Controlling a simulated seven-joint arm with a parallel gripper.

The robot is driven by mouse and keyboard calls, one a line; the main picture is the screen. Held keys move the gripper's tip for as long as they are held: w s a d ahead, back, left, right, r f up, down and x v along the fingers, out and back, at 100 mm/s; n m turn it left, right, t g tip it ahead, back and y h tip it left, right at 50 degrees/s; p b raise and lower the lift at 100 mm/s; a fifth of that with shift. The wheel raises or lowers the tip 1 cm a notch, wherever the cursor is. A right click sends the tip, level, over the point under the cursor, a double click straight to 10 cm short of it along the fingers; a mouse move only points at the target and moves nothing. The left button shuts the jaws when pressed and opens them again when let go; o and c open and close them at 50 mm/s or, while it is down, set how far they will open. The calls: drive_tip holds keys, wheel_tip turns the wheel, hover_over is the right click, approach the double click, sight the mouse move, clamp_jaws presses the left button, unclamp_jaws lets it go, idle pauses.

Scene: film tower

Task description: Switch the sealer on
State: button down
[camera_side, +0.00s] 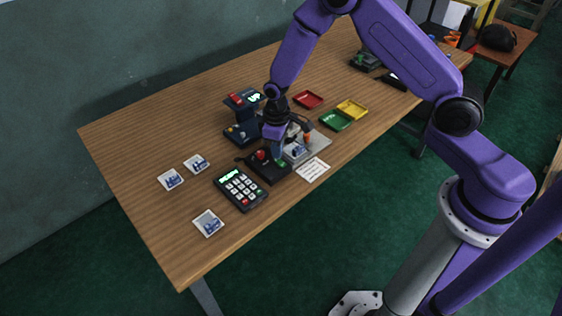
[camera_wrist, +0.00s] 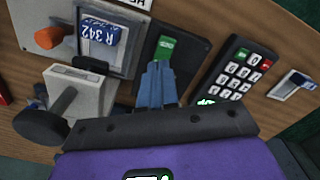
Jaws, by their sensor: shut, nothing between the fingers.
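A black switch box (camera_side: 267,167) lies near the front edge of the table, with a red knob (camera_side: 261,155) and a green button or rocker (camera_side: 281,163). In the wrist view the green piece (camera_wrist: 165,48) has small lettering I cannot read. My gripper (camera_side: 277,156) points down over the box; its blue fingers (camera_wrist: 158,68) are closed together with their tips at the green piece's edge. I cannot tell whether they touch it.
A keypad (camera_side: 240,187) lies in front-left of the box and a paper note (camera_side: 312,169) to its right. Dark devices (camera_side: 243,102) with a lit display stand behind. Red (camera_side: 308,99), green (camera_side: 336,121) and yellow (camera_side: 352,110) trays lie right. Several photo cards (camera_side: 170,179) lie left, with clear table around them.

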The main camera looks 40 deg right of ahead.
drive_tip(key=shift+f, duration=0.8)
idle(0.4)
drive_tip(key=shift+r, duration=3.55)
drive_tip(key=s+a+r+n, duration=0.1)
drive_tip(key=s+r+n, duration=0.1)
drive_tip(key=s+r, duration=0.7)
drive_tip(key=s+a+r+n, duration=0.1)
drive_tip(key=s+r+n, duration=0.35)
drive_tip(key=s, duration=0.85)
drive_tip(key=s+d+r, duration=0.3)
drive_tip(key=s+d, duration=0.2)
drive_tip(key=s, duration=0.5)
drive_tip(key=shift+r, duration=0.35)
drive_tip(key=shift+d, duration=0.1)
